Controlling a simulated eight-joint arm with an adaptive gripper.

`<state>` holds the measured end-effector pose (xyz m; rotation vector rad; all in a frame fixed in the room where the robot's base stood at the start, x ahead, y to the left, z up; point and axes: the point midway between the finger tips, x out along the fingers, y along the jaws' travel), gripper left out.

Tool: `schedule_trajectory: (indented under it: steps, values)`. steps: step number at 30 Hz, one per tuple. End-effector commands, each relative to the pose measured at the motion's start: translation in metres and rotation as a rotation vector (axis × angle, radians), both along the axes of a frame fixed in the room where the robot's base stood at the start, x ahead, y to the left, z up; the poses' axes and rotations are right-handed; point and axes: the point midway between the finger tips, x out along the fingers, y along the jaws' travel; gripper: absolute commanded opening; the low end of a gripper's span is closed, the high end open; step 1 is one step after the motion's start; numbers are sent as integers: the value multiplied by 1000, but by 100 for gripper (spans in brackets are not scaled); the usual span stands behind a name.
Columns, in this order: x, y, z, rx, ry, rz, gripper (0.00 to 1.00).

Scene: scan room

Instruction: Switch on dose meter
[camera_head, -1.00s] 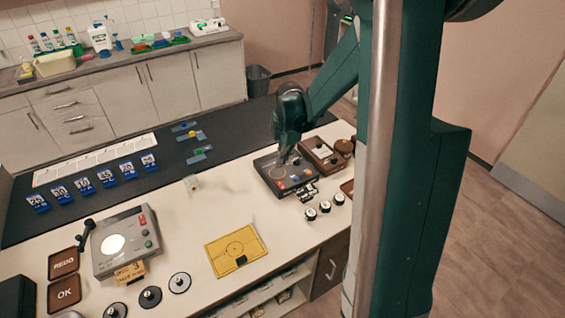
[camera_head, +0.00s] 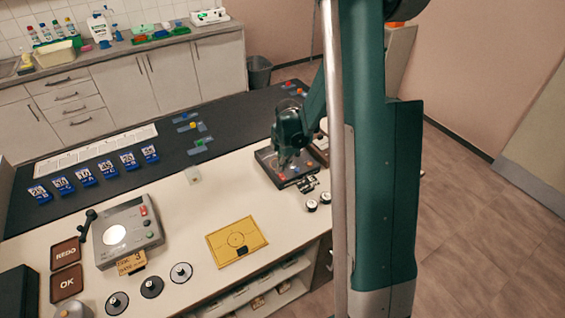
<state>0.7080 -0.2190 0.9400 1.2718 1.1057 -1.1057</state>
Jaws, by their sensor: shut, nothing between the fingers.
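A dark box-shaped device (camera_head: 268,158) with coloured buttons and a dial face stands at the right end of the white counter. I cannot read a label on it, so I cannot tell whether it is the dose meter. My gripper (camera_head: 286,164) is shut and empty, pointing down over this device and hiding part of its top. I cannot tell whether the fingertips touch it. A grey device (camera_head: 128,232) with a bright round disc, red and green buttons and a black side lever stands at the left, well away from my gripper.
Black round pieces (camera_head: 152,287) stand along the front edge, and a yellow mat (camera_head: 222,245) lies mid-counter. REDO (camera_head: 66,252) and OK (camera_head: 66,284) plates lie at left. Blue number tags (camera_head: 86,176) line the dark strip.

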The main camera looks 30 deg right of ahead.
Motion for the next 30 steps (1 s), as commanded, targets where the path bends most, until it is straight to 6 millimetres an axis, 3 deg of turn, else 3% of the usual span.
schedule_trajectory:
  steps: [10, 30]
  values:
    - [4, 0, -24, 0, 0, 0, 0]
    - [6, 0, -32, 0, 29, 1, 0]
